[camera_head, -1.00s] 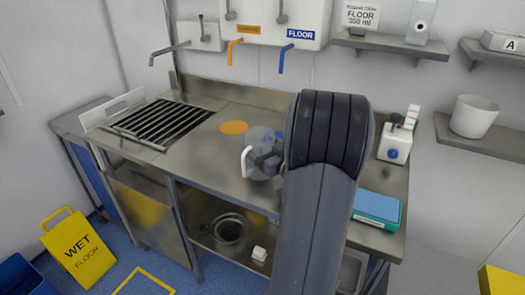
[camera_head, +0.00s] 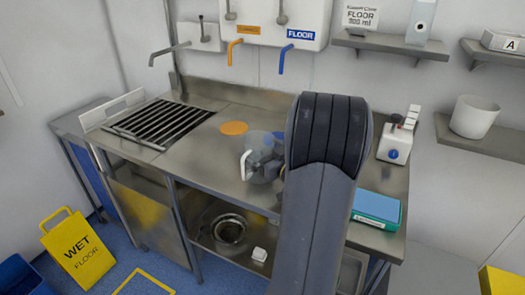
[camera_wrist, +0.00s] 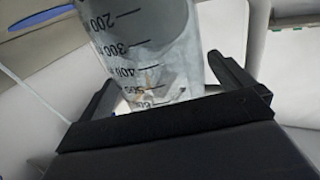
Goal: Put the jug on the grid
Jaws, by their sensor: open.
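The jug (camera_head: 256,147) is clear with a white handle on its left side. It is upright over the steel counter, right of the orange disc, partly hidden by my gripper and arm. In the wrist view the jug (camera_wrist: 150,55) fills the space between my fingers, its black measuring marks showing. My gripper (camera_wrist: 162,72) is open, one finger on each side of the jug; contact cannot be told. The gripper also shows beside the jug in the head view (camera_head: 268,168). The grid (camera_head: 158,122) is a set of dark bars at the counter's left end, with nothing on it.
An orange disc (camera_head: 233,128) lies on the counter between grid and jug. Wall taps (camera_head: 282,58) hang above the back. A white device (camera_head: 394,142) and a teal box (camera_head: 376,207) are on the right. A white panel (camera_head: 112,108) stands at the grid's left edge.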

